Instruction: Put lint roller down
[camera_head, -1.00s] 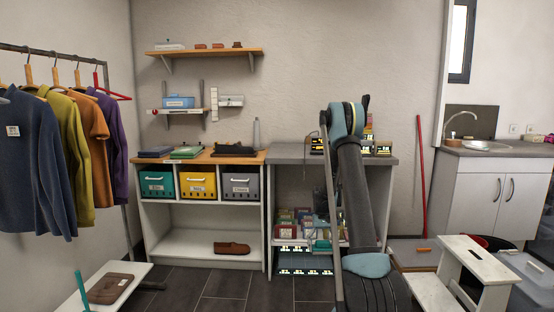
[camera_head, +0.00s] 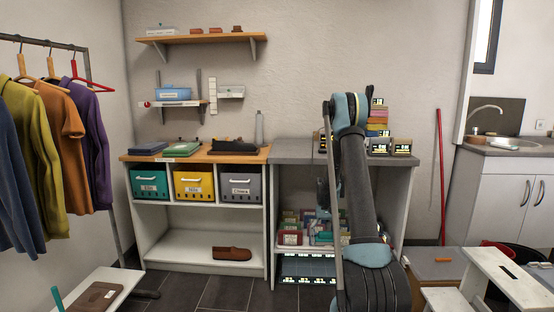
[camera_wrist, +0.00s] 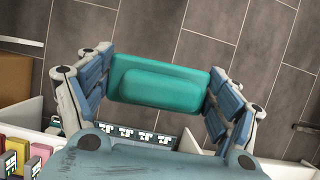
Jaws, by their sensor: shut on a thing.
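My gripper (camera_wrist: 160,84) is shut on a teal, rounded, block-like thing, which I take to be the lint roller (camera_wrist: 165,82). In the wrist view the fingers press on its left and right ends. It is held over dark floor tiles, with shelf edges below it in the picture. In the head view my own arm covers most of the gripper, and the lint roller cannot be made out there.
A grey-topped shelf unit (camera_head: 290,147) with coloured packets (camera_head: 305,228) stands ahead. To its left is a wood-topped cabinet (camera_head: 150,156) with three bins. A white step stool (camera_head: 515,280) is at right, a low bench (camera_head: 125,280) at left. Dark floor lies between.

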